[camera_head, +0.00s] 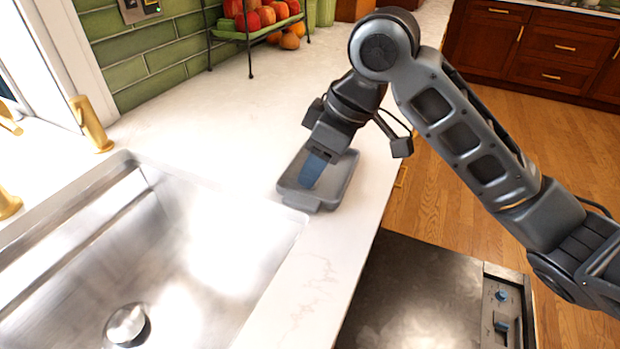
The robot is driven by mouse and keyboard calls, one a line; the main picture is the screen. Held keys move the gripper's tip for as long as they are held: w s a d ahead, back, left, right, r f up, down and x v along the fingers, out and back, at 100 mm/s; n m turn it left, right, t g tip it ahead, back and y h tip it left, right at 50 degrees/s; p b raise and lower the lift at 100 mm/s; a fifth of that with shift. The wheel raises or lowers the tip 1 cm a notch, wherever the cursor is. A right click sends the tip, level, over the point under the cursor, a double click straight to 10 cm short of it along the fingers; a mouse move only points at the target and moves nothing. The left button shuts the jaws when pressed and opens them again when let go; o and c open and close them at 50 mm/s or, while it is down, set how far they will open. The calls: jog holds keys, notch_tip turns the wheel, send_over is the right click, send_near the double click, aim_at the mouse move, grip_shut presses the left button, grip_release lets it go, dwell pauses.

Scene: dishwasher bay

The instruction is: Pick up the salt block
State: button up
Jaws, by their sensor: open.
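A shallow grey tray (337,185) sits on the white countertop beside the sink. My gripper (318,154) is over the tray, pointing down into it. Its jaws are open. A narrow blue piece (312,171) shows directly below the gripper, inside the tray's outline. It may be the salt block, but I cannot tell for sure. I also cannot tell whether the jaws are around it or touching it. The gripper and wrist hide its upper end and part of the tray's far side.
The steel sink (215,262) opens to the left of the tray. Below the counter's right edge is a dark panel (410,300) with small blue parts. A fruit stand (257,40) stands at the back wall. The counter (215,110) behind the tray is clear.

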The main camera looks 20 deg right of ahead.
jog(key=shift+w+a+f, duration=0.2)
jog(key=shift+w+f, duration=0.05)
jog(key=shift+f, duration=0.4)
grip_shut()
jog(key=shift+r, duration=0.15)
